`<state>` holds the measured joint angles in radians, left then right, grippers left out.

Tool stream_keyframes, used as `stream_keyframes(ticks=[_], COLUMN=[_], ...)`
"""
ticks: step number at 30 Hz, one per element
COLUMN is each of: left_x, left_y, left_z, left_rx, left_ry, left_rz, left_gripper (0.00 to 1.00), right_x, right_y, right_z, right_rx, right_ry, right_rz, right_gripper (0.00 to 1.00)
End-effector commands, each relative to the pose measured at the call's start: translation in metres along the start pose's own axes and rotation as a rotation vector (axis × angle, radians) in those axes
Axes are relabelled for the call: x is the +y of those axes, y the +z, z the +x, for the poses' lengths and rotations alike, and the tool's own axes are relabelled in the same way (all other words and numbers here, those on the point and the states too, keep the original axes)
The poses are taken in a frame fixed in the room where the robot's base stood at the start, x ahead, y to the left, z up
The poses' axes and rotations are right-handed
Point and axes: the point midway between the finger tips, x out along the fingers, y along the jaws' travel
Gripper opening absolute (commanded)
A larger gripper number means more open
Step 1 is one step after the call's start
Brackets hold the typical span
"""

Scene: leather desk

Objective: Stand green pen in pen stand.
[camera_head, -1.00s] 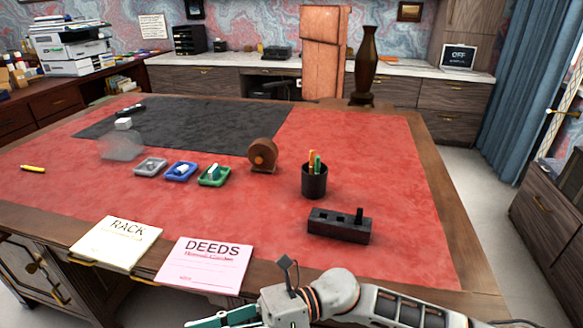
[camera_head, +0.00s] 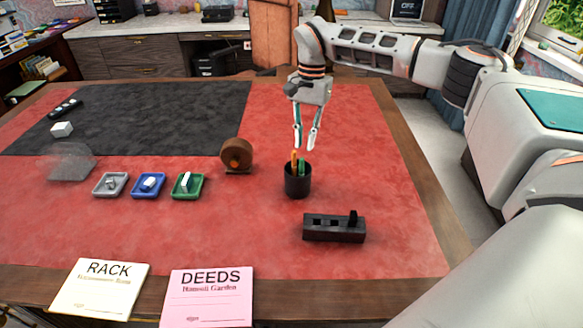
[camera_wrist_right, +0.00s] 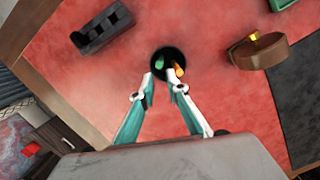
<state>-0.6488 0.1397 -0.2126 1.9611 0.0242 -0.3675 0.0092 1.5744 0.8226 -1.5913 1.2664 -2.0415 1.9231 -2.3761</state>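A green pen (camera_head: 302,168) stands in a black cup (camera_head: 297,184) beside an orange pen (camera_head: 294,162). A black block with square slots (camera_head: 334,229), likely the pen stand, lies nearer the front edge; a short dark piece rises from its right end. My right gripper (camera_head: 304,147) points down just above the cup, open and empty, its fingertips apart from each other. In the right wrist view, the cup (camera_wrist_right: 168,62) is just beyond the two fingertips (camera_wrist_right: 161,82). Whether a fingertip touches the pen I cannot tell. My left gripper is not in view.
A brown round tape dispenser (camera_head: 236,155) stands left of the cup. Grey (camera_head: 110,190), blue (camera_head: 149,191) and green (camera_head: 187,193) trays hold small items. A RACK paper (camera_head: 99,290) and a pink DEEDS paper (camera_head: 208,305) lie at the front edge. Red leather right of the cup is bare.

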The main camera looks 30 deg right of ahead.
Motion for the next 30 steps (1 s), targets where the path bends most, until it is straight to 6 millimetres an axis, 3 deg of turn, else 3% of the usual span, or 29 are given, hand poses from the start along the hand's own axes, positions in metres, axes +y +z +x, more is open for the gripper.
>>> stream_keyframes(ticks=[16,27,29,30], left_x=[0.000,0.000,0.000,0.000], left_y=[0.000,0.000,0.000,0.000], left_z=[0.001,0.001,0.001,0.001], left_rx=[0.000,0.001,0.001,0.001], left_ry=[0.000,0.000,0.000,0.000], left_rz=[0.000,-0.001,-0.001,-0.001], left_gripper=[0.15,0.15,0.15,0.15], right_x=[-0.002,-0.003,-0.003,-0.003], right_y=[0.007,0.007,0.007,0.007], right_z=[0.067,0.076,0.076,0.076], right_rx=[-0.004,-0.002,-0.002,-0.002], right_ry=[0.002,-0.001,-0.001,-0.001], right_rz=[-0.002,-0.001,-0.001,-0.002], right_gripper=[0.15,0.15,0.00,0.00])
